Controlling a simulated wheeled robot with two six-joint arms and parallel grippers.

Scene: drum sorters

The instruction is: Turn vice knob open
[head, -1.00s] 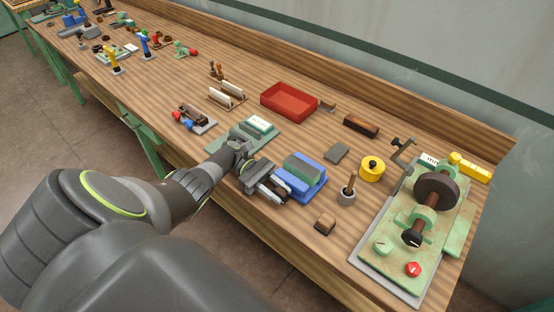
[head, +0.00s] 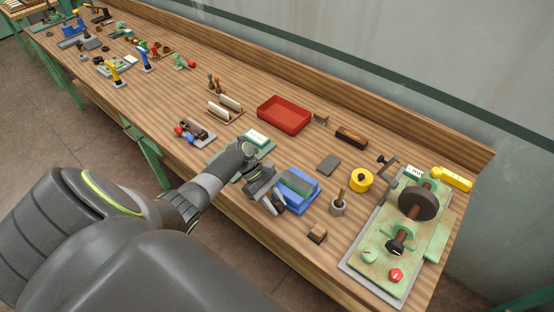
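A blue block-like fixture with a grey-green top (head: 301,181) sits near the front edge of the bench; it looks like the vice. My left gripper (head: 275,203) is at its left side, with the fingertips close against it. I cannot tell whether they touch it. No knob shows on the fixture; that side is partly hidden by the gripper. Whether the fingers are open or shut on something is too small and covered to tell. My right gripper is not in view.
Right of the fixture stand a grey pot with a wooden handle (head: 338,206), a small brown block (head: 317,236) and a yellow round container (head: 361,181). A green machine with a dark wheel (head: 418,201) fills the right end. A red tray (head: 284,114) lies behind.

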